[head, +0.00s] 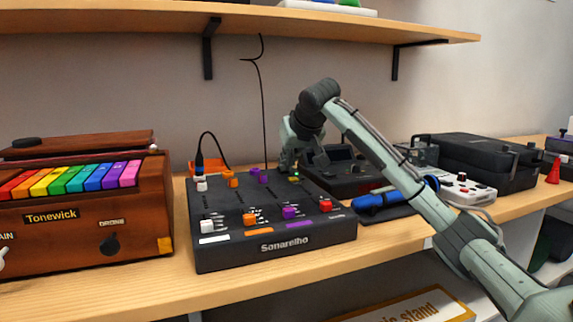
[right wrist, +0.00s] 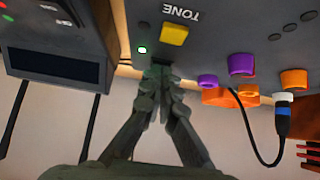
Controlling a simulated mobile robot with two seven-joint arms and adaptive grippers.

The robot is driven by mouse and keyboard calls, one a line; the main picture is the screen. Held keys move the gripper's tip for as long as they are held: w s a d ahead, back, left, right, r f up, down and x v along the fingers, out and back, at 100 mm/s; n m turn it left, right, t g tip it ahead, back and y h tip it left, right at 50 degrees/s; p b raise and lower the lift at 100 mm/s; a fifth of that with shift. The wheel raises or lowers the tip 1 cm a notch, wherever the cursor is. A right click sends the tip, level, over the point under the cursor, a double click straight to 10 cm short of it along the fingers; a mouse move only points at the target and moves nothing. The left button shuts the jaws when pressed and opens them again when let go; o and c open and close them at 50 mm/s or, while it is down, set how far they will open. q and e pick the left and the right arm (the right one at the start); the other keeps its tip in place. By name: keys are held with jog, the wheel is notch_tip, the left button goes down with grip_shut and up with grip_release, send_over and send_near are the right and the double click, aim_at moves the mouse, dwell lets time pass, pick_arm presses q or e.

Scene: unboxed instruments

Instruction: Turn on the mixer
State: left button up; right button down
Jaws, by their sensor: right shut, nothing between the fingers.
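The mixer (head: 270,223) is a dark grey box marked Sonarelho on the wooden shelf, with white, orange, purple and red knobs and sliders. At its back right a small yellow button (head: 294,178) shows; in the right wrist view this yellow button (right wrist: 175,33) sits by the word TONE. A small green light (right wrist: 142,50) beside it looks lit. My right gripper (head: 287,167) is shut and empty at the mixer's back right edge. In the right wrist view its fingertips (right wrist: 160,76) are close to the panel edge near the green light; contact cannot be told. My left gripper is out of view.
A brown Tonewick keyboard box (head: 80,215) with rainbow keys stands left of the mixer. A black cable (right wrist: 252,140) is plugged into the mixer's back left. A dark device (head: 345,170), a blue cylinder (head: 385,199) and a black case (head: 470,160) stand to the right. An upper shelf (head: 240,20) hangs above.

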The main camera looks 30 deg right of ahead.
jog(key=shift+r, duration=0.15)
jog(key=shift+r+p, duration=0.7)
jog(key=shift+p, duration=0.35)
